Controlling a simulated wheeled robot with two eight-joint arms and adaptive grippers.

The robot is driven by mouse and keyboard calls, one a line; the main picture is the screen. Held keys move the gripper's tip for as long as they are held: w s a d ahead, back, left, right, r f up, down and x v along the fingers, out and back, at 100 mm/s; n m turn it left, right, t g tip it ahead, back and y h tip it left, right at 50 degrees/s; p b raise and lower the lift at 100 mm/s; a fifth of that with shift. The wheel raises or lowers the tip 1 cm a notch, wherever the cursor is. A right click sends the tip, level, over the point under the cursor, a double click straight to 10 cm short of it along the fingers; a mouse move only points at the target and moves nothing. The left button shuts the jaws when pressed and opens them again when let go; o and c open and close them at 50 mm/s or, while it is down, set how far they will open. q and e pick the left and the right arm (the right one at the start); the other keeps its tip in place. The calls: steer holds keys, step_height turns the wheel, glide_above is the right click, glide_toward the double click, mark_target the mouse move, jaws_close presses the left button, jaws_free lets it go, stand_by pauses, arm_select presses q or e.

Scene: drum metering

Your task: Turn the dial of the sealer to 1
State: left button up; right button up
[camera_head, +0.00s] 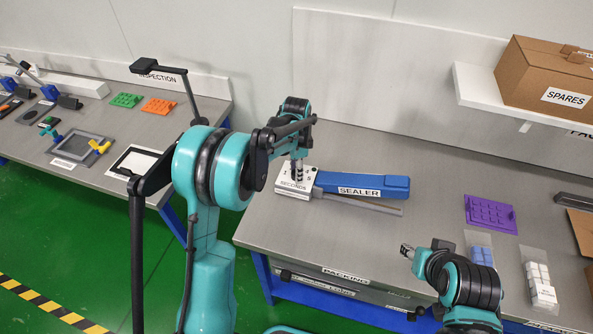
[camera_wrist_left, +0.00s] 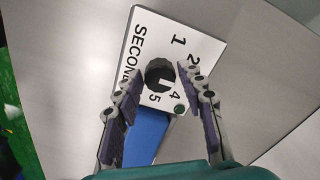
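The sealer (camera_head: 362,184) lies on the packing table, with a blue arm and a white plate (camera_head: 291,188) marked SECONDS at its left end. In the left wrist view its black dial (camera_wrist_left: 160,74) sits on the white plate (camera_wrist_left: 150,38); 1, 2, 4 and 5 show around it. A light mark on the dial seems to face the 4 side; I cannot tell exactly. My left gripper (camera_wrist_left: 160,76) is open, one finger each side of the dial, with visible gaps. In the head view the left gripper (camera_head: 297,172) hides the dial. My right gripper (camera_head: 406,251) is near the table's front edge, its opening unclear.
A purple tray (camera_head: 490,213) and bags of blue blocks (camera_head: 480,254) and white blocks (camera_head: 538,283) lie to the right. A SPARES box (camera_head: 545,78) stands on a shelf (camera_head: 505,103). The inspection table (camera_head: 110,165) is at the left. The table behind the sealer is clear.

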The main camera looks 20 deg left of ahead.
arm_select(q)
steer(key=c, duration=0.6)
steer(key=shift+n, duration=0.3)
steer(key=n, duration=1.1)
steer(key=shift+n, duration=2.2)
